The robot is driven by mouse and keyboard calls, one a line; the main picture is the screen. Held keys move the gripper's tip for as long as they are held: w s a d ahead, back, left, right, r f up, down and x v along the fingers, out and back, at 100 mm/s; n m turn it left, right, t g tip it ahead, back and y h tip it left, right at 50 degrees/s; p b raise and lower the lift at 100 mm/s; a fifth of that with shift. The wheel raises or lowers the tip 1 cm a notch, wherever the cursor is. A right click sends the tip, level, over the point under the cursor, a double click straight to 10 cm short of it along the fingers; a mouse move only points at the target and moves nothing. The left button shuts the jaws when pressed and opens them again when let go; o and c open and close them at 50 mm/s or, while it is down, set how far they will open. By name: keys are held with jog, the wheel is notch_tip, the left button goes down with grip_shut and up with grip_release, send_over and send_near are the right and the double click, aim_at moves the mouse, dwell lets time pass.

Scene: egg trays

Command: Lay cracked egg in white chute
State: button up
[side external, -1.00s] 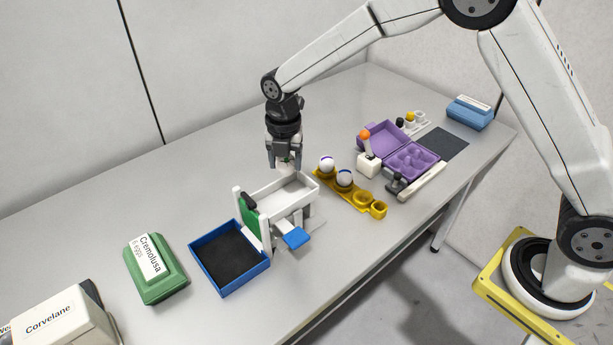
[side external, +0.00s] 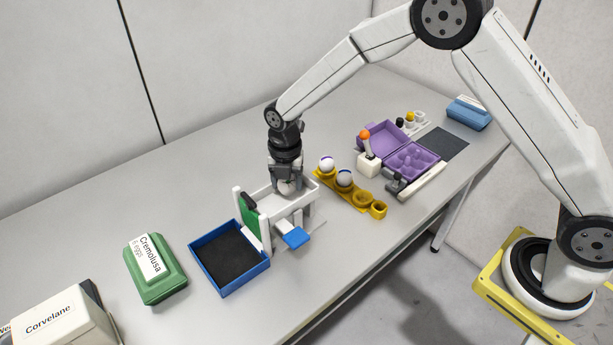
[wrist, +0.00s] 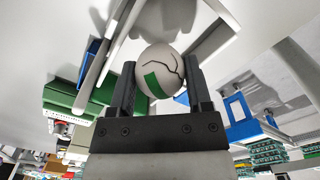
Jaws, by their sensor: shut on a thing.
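The cracked egg (wrist: 160,68) is pale, with a dark crack line and a green patch, seen in the wrist view. My gripper (wrist: 160,85) is shut on it, one finger on each side. In the side view my gripper (side external: 287,182) points down over the white chute (side external: 312,207), with the egg low between its fingers, at about the height of the chute's walls. Whether the egg touches the chute floor is hidden. A green panel (side external: 250,217) stands at the chute's left end, and a blue tab (side external: 295,237) sits at its front.
A blue tray (side external: 262,264) with a dark floor lies left of the chute. A yellow holder (side external: 362,197) with two eggs stands close on the right. A purple egg carton (side external: 412,160) is farther right, and a green carton (side external: 168,282) farther left.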

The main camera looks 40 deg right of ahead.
jog(key=shift+f, duration=0.3)
jog(key=shift+f, duration=0.4)
dwell(1.0)
jog(key=o, duration=0.8)
jog(key=shift+r, duration=3.9)
